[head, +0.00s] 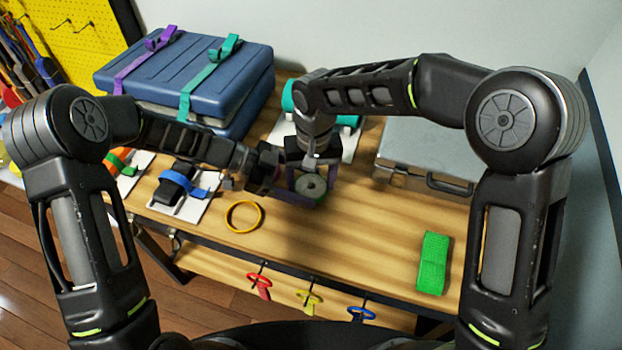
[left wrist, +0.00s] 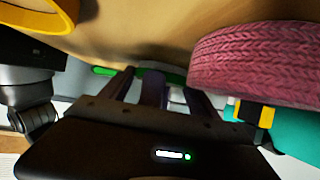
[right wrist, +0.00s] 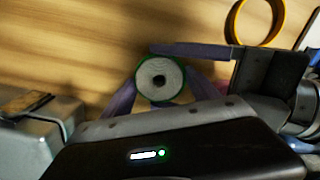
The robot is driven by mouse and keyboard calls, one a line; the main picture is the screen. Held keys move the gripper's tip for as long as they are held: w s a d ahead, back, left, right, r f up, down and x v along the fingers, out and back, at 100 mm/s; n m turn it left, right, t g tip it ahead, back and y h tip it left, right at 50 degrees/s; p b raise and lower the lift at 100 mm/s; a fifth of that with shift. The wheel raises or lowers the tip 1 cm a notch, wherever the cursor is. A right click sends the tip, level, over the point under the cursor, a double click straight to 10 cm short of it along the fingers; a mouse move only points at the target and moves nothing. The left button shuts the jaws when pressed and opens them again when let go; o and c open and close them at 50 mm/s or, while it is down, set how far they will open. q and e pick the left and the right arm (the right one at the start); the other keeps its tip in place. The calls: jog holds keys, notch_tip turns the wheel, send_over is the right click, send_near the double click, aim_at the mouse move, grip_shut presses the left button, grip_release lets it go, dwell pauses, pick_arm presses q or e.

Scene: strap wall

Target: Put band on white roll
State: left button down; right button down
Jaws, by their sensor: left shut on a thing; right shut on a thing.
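The white roll (right wrist: 160,78) shows end-on in the right wrist view, with a dark hole at its middle and a green band (right wrist: 141,92) around its rim. My right gripper (right wrist: 160,92) is shut on the roll, one finger on each side. My left gripper comes in from the right there; one purple finger lies along the roll's upper edge. In the head view both grippers meet at the roll (head: 309,188) above the table's front. My left gripper (left wrist: 158,82) is shut with green between its fingers. Its exact contact with roll and band is partly hidden.
A yellow ring (head: 243,216) lies on the table (head: 350,240) left of the grippers. A green strap bundle (head: 434,262) lies front right. A grey case (head: 425,150) and a blue case (head: 190,75) stand behind. A pink knitted piece (left wrist: 250,60) is close to my left wrist.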

aim_at(311, 185)
pick_arm(q)
jog(key=shift+s+d+r, duration=0.1)
jog(key=shift+d+r, duration=0.15)
jog(key=shift+r, duration=0.1)
pick_arm(e)
jog(key=shift+d+f, duration=0.35)
jog(key=shift+f, duration=0.1)
jog(key=c, duration=0.5)
grip_release()
pick_arm(q)
jog(key=shift+a+f, duration=0.15)
jog(key=shift+f, duration=0.05)
pick_arm(e)
jog(key=shift+a+r, duration=0.25)
jog(key=shift+r, duration=0.05)
jog(key=shift+w+r, duration=0.15)
jog(key=shift+r, duration=1.85)
jog(key=shift+c, duration=0.6)
jog(key=c, duration=1.3)
jog(key=shift+o, duration=0.2)
